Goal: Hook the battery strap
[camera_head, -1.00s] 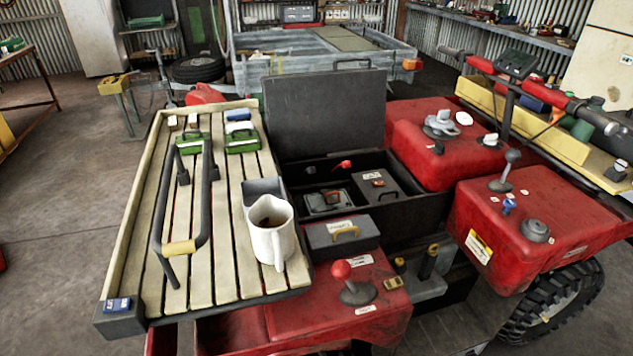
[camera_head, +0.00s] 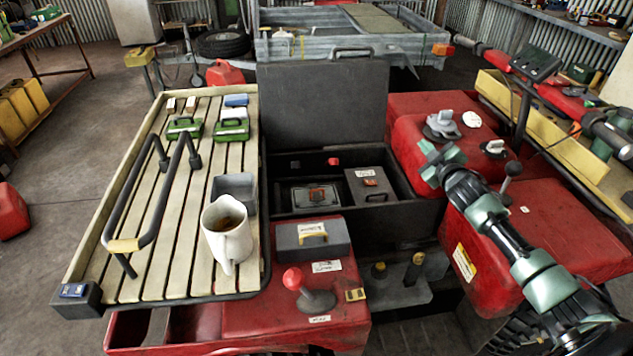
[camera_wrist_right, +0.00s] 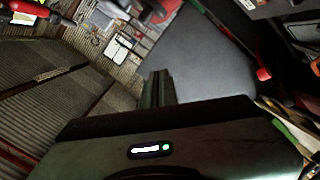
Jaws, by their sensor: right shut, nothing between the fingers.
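My right gripper (camera_head: 432,158) is shut and empty. It hangs over the red body to the right of the open black box (camera_head: 410,220), apart from the box's contents. The box's lid (camera_head: 322,105) stands upright behind it. A small red piece (camera_head: 333,161) shows at the box's back wall. I cannot make out a strap or its hook clearly. The right wrist view shows the gripper's narrow finger end (camera_wrist_right: 157,88). My left gripper is not in view.
A slatted rack (camera_head: 95,265) on the left carries a white jug (camera_head: 228,245), green cases and a bent bar (camera_head: 185,180). A grey case (camera_head: 312,240) and a red-knobbed lever (camera_head: 293,279) stand before the box. Handlebars (camera_head: 590,115) lie at the right.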

